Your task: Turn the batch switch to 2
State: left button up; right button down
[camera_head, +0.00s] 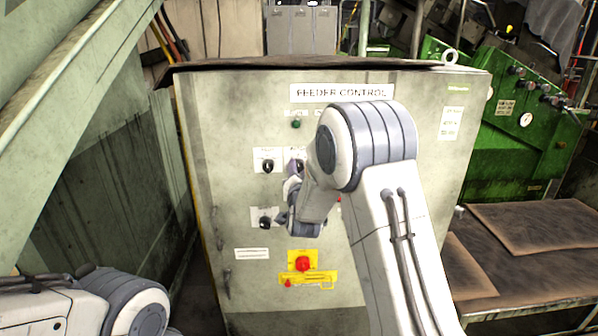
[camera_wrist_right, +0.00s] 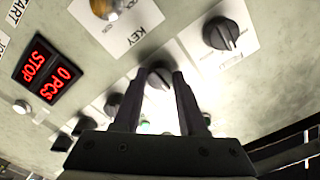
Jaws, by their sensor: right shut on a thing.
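The feeder control cabinet (camera_head: 345,255) stands in front of me with several black rotary switches on its face. In the right wrist view my right gripper (camera_wrist_right: 160,98) has its two fingers shut around a black rotary switch (camera_wrist_right: 160,77). The label of this switch is mostly covered, so I cannot read its name or its setting. In the head view my right gripper (camera_head: 289,194) is at the panel and largely hidden by my wrist. My left arm shows only at the lower left; its gripper is out of view.
Another black switch (camera_wrist_right: 222,35), a key switch (camera_wrist_right: 103,7) and a red display (camera_wrist_right: 48,76) reading "0 PCS STOP" are near the gripper. A red emergency button (camera_head: 303,264) sits low on the cabinet. Green machinery (camera_head: 520,150) stands at right.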

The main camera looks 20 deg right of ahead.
jog(key=shift+f+n+b, duration=0.15)
jog(key=shift+n+b, duration=0.45)
jog(key=shift+n, duration=0.3)
jog(key=shift+n+b, duration=0.7)
jog(key=shift+n, duration=0.5)
jog(key=shift+d+n+b, duration=0.1)
jog(key=shift+n+b, duration=0.55)
jog(key=shift+n, duration=1.55)
jog(key=shift+c, duration=2.3)
grip_release()
